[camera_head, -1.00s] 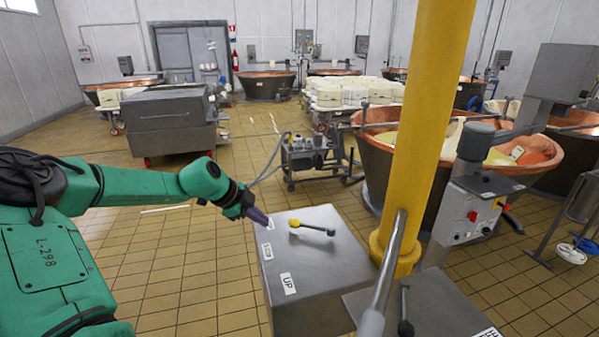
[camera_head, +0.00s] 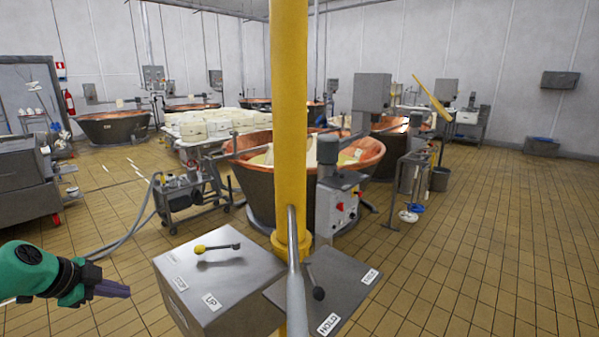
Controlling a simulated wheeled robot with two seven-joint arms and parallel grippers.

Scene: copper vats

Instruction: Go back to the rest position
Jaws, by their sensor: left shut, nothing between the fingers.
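My left gripper (camera_head: 116,290) is at the lower left in the head view, at the end of my green arm. Its dark fingers are shut and empty, pointing right. It is apart from the grey metal control box (camera_head: 218,285), a little to the left of it. On the box is a lever with a yellow knob (camera_head: 199,249), lying roughly level. A second lever with a black knob (camera_head: 318,292) stands on the grey panel to the right, which bears a HOLD label (camera_head: 328,324). My right gripper is not in view.
A yellow column (camera_head: 290,120) with a grey rail (camera_head: 295,265) stands in front. Behind are copper vats (camera_head: 340,165), a wheeled pump cart (camera_head: 180,195) with a hose, and a table of white blocks (camera_head: 205,127). The tiled floor (camera_head: 500,220) at the right is clear.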

